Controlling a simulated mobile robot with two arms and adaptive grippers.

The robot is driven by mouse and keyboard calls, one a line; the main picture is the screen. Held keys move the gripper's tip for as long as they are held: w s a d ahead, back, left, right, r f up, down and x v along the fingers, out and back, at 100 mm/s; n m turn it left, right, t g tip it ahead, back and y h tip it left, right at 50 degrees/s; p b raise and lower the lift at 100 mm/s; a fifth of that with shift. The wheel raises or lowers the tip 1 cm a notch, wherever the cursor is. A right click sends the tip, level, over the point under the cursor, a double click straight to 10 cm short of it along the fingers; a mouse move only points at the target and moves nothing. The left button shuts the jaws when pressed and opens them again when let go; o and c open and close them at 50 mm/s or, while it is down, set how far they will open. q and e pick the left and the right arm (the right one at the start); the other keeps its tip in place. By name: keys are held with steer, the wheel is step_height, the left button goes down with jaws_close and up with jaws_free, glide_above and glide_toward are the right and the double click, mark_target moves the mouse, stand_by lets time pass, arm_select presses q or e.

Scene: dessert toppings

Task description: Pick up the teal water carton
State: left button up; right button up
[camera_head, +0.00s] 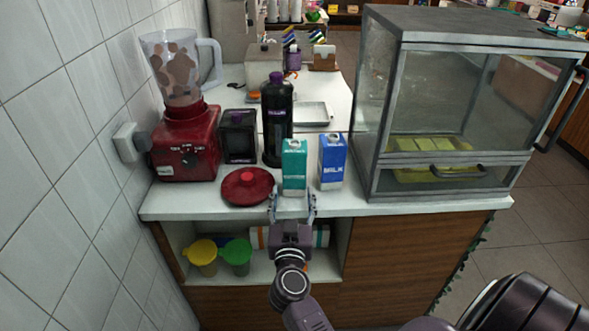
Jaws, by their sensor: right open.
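The teal water carton (294,166) stands upright near the front edge of the white counter (400,208). A blue milk carton (332,162) stands just to its right. My right gripper (292,206) is in front of the teal carton at the counter's front edge, its two fingers spread to either side of the carton's lower part. The fingers are open; I cannot tell whether they touch the carton. My left gripper is not in view.
A red blender (186,140) and a black box (238,137) are at left. A glass display case (450,110) stands at right.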

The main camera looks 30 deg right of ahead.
mark_target(294, 175)
steer(key=x, duration=0.6)
steer(key=shift+w+d+b, duration=0.15)
steer(key=shift+d+b, duration=0.15)
steer(key=shift+b, duration=0.05)
steer(key=shift+r, duration=0.1)
steer(key=c, duration=1.2)
steer(key=shift+r, duration=0.1)
steer(key=shift+r+p, duration=0.5)
steer(key=shift+r, duration=0.1)
step_height(294, 175, up, 17)
steer(key=p, duration=0.7)
steer(key=shift+p, duration=0.35)
steer(key=shift+r, duration=0.9)
